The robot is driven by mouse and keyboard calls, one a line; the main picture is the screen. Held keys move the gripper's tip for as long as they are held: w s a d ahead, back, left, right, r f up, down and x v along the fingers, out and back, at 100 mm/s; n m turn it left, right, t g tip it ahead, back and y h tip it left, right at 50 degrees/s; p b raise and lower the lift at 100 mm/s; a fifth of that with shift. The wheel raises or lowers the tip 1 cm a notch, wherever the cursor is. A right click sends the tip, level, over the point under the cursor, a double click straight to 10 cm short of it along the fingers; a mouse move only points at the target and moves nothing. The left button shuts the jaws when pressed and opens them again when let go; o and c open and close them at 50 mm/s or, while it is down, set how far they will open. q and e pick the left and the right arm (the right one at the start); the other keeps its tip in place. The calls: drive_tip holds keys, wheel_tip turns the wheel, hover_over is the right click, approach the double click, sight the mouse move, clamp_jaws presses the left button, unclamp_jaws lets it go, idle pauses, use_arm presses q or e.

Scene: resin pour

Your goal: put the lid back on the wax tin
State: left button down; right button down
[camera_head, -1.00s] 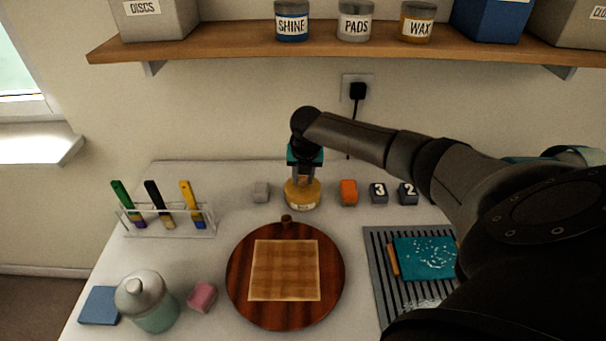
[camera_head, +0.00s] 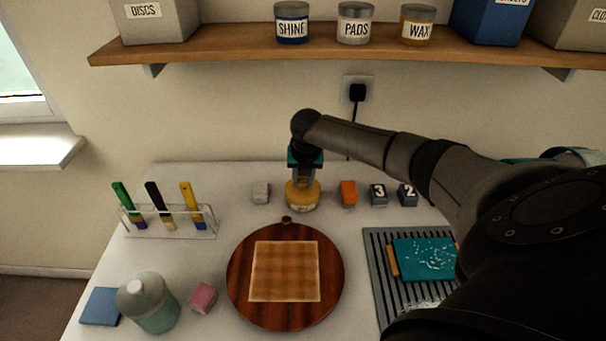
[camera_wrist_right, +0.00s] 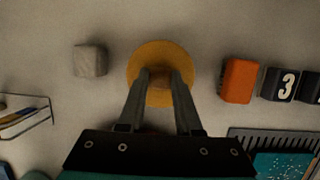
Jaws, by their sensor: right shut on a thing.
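The wax tin (camera_head: 303,204) stands at the back of the table, amber with a pale label low on its front. My right gripper (camera_head: 303,180) points down over it. In the right wrist view, my right gripper (camera_wrist_right: 160,80) is shut on the small brown knob of the round amber lid (camera_wrist_right: 158,52). The lid lies level over the tin and hides its mouth. No clear gap shows between lid and tin, but I cannot tell whether the lid is fully seated. My left gripper is not in view.
A grey block (camera_head: 261,193) stands left of the tin and an orange block (camera_head: 348,193) right, near numbered blocks (camera_head: 379,194). In front is a round wooden board (camera_head: 238,290). A brush rack (camera_head: 180,232) stands left. A shelf (camera_head: 230,45) hangs above.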

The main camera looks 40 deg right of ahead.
drive_tip(key=shift+c, duration=0.2)
unclamp_jaws()
idle(0.4)
drive_tip(key=shift+r, duration=0.1)
wheel_tip(320, 180, up, 7)
drive_tip(key=p, duration=0.7)
idle(0.5)
clamp_jaws()
idle(0.6)
idle(0.4)
